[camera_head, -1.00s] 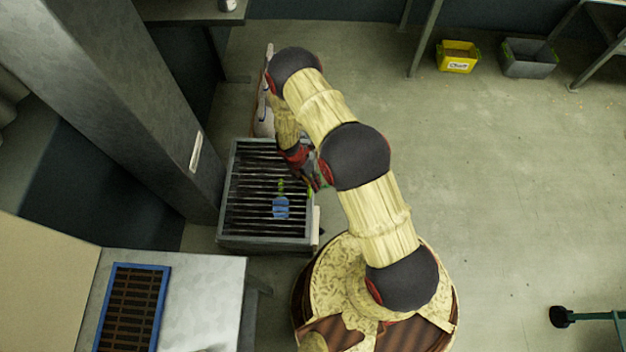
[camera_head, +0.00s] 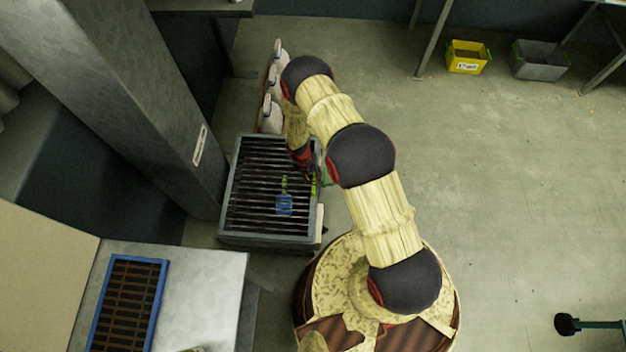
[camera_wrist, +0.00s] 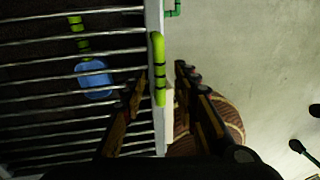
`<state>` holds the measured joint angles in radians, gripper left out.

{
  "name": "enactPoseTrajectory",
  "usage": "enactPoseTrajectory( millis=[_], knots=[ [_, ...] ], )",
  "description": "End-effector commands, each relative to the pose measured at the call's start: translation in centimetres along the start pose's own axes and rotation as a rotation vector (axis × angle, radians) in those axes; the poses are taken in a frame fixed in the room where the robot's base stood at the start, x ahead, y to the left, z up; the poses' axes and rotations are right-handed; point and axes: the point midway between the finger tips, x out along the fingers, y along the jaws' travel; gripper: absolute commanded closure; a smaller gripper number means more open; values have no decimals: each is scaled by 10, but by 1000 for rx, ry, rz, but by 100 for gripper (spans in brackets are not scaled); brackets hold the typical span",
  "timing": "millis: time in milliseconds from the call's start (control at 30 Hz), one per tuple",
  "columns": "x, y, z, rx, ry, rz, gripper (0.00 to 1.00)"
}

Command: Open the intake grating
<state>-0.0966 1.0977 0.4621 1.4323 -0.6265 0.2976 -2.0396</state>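The intake grating (camera_head: 243,190) is a set of parallel metal bars in a grey frame, lying flat and closed over a dark box. In the wrist view its bars (camera_wrist: 50,69) fill the left side. A green handle with black bands (camera_wrist: 158,65) stands at the grating's right edge; it also shows in the head view (camera_head: 313,187). My gripper (camera_wrist: 160,76) is open, with one finger on each side of the handle's line. In the head view my gripper (camera_head: 308,167) is at the grating's right edge, partly hidden by my arm. Contact with the handle cannot be told.
A blue tool with a green-and-black handle (camera_head: 284,205) shows beneath the bars. White bottles (camera_head: 270,117) stand behind the box. A grey pillar (camera_head: 165,110) rises at left, and a metal table (camera_head: 205,290) stands in front.

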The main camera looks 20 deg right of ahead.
Motion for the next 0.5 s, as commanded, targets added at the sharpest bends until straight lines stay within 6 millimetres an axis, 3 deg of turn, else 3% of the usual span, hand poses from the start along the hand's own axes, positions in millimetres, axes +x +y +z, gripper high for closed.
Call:
enactPoseTrajectory(
  millis=[133, 367, 500],
  knots=[
    [14, 0, 1, 1, -1, 1, 70],
    [14, 0, 1, 1, -1, 1, 70],
    [14, 0, 0, 1, -1, 1, 77]
  ],
)
